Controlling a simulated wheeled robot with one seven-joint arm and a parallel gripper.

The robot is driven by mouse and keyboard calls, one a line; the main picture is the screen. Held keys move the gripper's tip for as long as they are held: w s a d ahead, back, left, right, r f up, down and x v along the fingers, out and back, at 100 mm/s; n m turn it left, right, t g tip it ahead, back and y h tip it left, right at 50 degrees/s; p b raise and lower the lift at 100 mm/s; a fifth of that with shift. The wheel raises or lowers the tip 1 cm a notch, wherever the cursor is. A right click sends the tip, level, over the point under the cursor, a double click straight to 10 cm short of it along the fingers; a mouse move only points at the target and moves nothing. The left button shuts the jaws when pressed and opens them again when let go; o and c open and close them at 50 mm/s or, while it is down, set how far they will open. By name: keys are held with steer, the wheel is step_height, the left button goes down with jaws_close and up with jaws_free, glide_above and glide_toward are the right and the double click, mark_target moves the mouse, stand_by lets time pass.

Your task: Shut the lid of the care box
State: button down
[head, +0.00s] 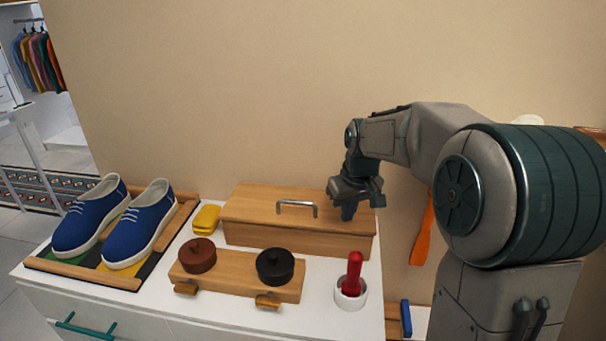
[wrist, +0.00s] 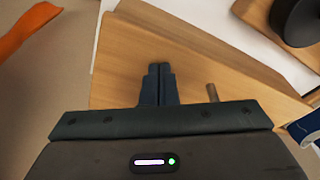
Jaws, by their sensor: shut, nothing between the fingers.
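The care box (head: 300,238) is a long wooden box at the back of the white cabinet top. Its lid (head: 256,205) lies flat over the box and looks down, with a metal handle (head: 297,205) on it. My gripper (head: 347,212) is shut and empty, fingers pointing down at the right end of the lid. In the wrist view the closed fingertips (wrist: 160,70) are over the wooden lid (wrist: 115,75), with the handle's end (wrist: 212,92) to their right. I cannot tell whether the fingertips touch the lid.
In front of the box, a wooden stand (head: 235,275) holds a brown tin (head: 197,256) and a black tin (head: 275,267). A white cup with a red-handled tool (head: 350,290) stands right. A yellow sponge (head: 206,219) and blue shoes (head: 140,222) on a tray are left. An orange shoehorn (head: 423,235) hangs right.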

steer(key=shift+s+f, duration=0.15)
steer(key=shift+f, duration=0.25)
step_height(320, 180, up, 8)
steer(key=p, duration=0.6)
steer(key=shift+r, duration=0.1)
steer(key=s+d+f+m, duration=0.1)
steer(key=s+m, duration=0.1)
steer(key=s, duration=1)
steer(key=s+d+f+m+t, duration=0.1)
steer(key=s+m, duration=0.1)
steer(key=s, duration=1)
steer(key=shift+s+f+h, duration=0.3)
steer(key=shift+s+h, duration=0.1)
stand_by(0.3)
